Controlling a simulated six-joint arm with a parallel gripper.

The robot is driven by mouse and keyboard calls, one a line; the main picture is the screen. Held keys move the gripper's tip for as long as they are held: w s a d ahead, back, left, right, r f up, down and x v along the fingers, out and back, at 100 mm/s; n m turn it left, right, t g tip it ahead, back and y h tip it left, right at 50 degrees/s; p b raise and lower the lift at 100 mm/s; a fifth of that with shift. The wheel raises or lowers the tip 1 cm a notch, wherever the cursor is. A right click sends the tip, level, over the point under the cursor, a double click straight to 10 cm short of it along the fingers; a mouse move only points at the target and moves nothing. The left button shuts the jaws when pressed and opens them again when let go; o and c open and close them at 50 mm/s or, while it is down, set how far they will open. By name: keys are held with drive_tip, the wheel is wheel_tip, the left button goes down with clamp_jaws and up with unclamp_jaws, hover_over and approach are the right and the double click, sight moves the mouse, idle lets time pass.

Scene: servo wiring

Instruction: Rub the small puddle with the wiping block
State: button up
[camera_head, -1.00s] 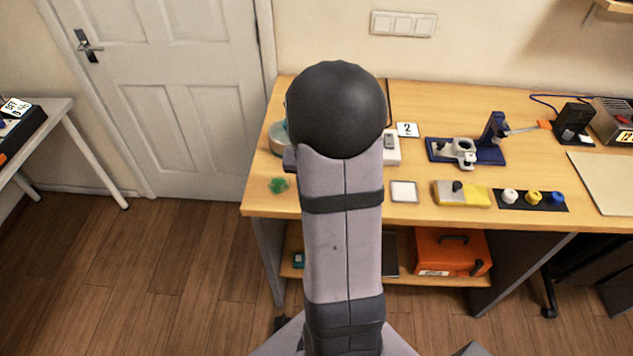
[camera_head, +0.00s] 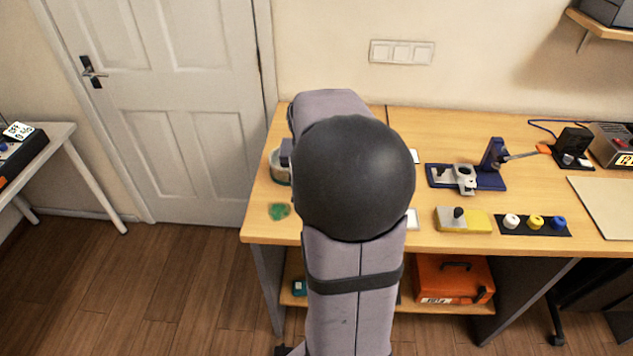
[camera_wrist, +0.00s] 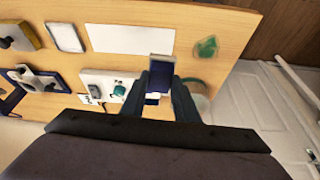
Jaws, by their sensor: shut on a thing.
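My gripper (camera_wrist: 160,88) is shut on a small block (camera_wrist: 162,66), grey on its upper part and dark blue below, in the wrist view. I take it for the wiping block. The small green puddle (camera_wrist: 207,47) lies on the table just beyond the block, up and to the right in the wrist view, apart from it. In the head view the puddle (camera_head: 278,211) shows near the table's front left corner, left of my arm. My arm hides the gripper's fingers and most of the block there.
A round container (camera_head: 279,167) stands behind the puddle. A white sheet (camera_wrist: 130,40) and a white-based device (camera_wrist: 103,84) lie beside the block in the wrist view. A yellow-grey block with a black knob (camera_head: 461,219) and a blue fixture (camera_head: 492,178) stand farther right.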

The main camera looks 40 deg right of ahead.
drive_tip(key=shift+o, duration=0.7)
drive_tip(key=shift+r, duration=0.1)
drive_tip(key=shift+w+a+r+p, duration=0.15)
drive_tip(key=shift+p, duration=0.15)
drive_tip(key=w+a+f+n+t+y+p, duration=0.1)
drive_tip(key=w+a+f+n+y+p, duration=0.1)
drive_tip(key=w+a+n+p, duration=0.4)
drive_tip(key=shift+w+a+f+n+t+y, duration=0.45)
drive_tip(key=shift+w+a+n, duration=1)
drive_tip(key=shift+w, duration=0.75)
drive_tip(key=shift+a+r, duration=0.1)
drive_tip(key=shift+a, duration=0.05)
